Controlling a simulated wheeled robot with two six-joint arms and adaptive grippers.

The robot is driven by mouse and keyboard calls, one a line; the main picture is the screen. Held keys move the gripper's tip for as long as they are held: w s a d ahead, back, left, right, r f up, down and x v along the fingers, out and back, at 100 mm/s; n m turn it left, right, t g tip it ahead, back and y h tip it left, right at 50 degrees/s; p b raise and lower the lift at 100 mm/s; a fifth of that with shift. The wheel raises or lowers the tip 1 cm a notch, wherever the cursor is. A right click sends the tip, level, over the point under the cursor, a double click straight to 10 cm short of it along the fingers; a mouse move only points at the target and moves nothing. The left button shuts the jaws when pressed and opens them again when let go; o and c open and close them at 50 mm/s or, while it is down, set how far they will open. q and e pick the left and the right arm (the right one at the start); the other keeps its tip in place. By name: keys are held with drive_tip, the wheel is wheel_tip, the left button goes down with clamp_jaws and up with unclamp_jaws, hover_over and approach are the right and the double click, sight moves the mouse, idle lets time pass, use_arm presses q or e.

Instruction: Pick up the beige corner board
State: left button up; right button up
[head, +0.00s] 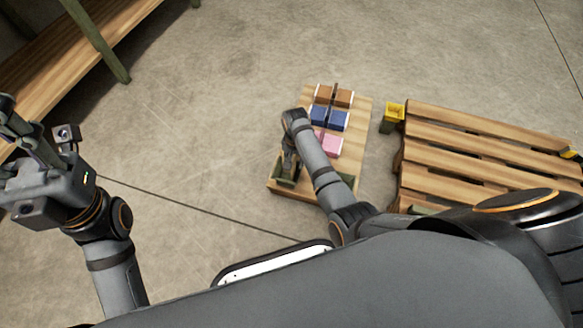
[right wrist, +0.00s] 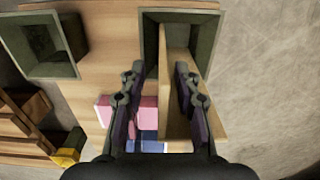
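The beige corner board (right wrist: 178,50) stands on end in a dark green bin (right wrist: 208,30), in the right wrist view. My right gripper (right wrist: 158,75) is open over it, with the board's near edge in the gap between the fingers. The right finger covers part of the board, and I cannot tell whether it touches. In the head view my right gripper (head: 288,165) is over the near left end of the wooden platform (head: 352,112), and the board is not clearly visible there. My left gripper (head: 28,140) is raised at the far left, away from the platform, fingers apart and empty.
Pink boxes (head: 331,147), blue boxes (head: 329,119) and orange-brown boxes (head: 343,97) lie on the platform. A wooden pallet (head: 480,150) lies to the right, with a yellow-topped post (head: 394,110) at its corner. A wooden shelf (head: 70,55) stands upper left. The floor between is clear.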

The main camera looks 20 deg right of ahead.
wheel_tip(320, 180, down, 2)
drive_tip(key=shift+f+b, duration=0.25)
drive_tip(key=shift+b, duration=0.05)
drive_tip(key=shift+r, duration=0.15)
clamp_jaws()
